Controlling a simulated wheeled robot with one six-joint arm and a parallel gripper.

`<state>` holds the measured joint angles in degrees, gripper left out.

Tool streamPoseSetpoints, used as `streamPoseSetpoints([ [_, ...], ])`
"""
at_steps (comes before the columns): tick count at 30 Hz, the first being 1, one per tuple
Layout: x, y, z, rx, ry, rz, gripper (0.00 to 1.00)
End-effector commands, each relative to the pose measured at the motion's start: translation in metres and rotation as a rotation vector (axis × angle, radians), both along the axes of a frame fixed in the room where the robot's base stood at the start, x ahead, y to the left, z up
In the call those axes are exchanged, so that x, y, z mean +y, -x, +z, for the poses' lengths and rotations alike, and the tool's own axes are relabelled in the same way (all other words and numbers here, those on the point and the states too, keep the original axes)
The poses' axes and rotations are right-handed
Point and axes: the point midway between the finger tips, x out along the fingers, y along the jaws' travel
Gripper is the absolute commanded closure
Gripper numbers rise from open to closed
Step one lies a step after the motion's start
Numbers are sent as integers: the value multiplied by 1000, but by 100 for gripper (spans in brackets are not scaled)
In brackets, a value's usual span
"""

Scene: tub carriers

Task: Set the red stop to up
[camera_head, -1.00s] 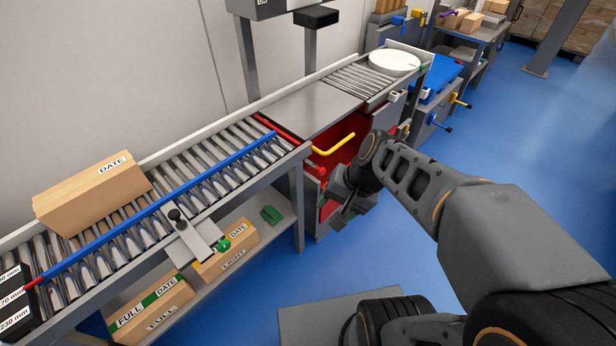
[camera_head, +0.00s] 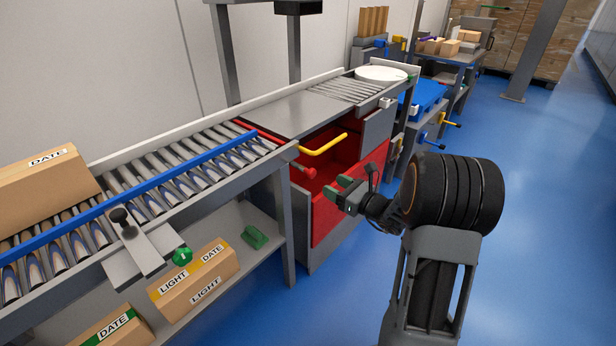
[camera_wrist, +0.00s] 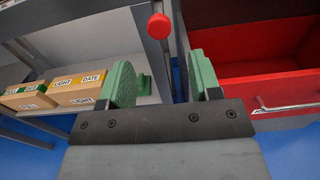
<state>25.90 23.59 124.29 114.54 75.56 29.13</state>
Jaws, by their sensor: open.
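A red bar (camera_head: 262,132) lies across the end of the roller conveyor in the head view. A round red knob (camera_head: 308,173) sticks out from the bench front below it. The knob also shows in the wrist view (camera_wrist: 159,26), at the top, ahead of and between my fingers. I cannot tell how the knob and the bar connect, or the stop's exact position. My gripper (camera_head: 338,188) is just right of and below the knob in the head view. In the wrist view its green-padded fingers (camera_wrist: 163,82) are apart, with nothing between them.
An open red drawer (camera_head: 340,205) lies beside my gripper, with a yellow handle (camera_head: 322,146) above it. A grey bench leg (camera_head: 287,222) stands left. Boxes (camera_head: 195,280) and a green block (camera_head: 254,237) lie on the lower shelf. The blue floor (camera_head: 540,200) at right is clear.

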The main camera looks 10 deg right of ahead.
Motion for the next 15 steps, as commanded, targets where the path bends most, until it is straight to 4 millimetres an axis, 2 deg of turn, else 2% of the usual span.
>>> streamPoseSetpoints([
  [9,38,-50,-1,-1,3,5,42],
  [15,54,-73,-1,-1,4,4,42],
])
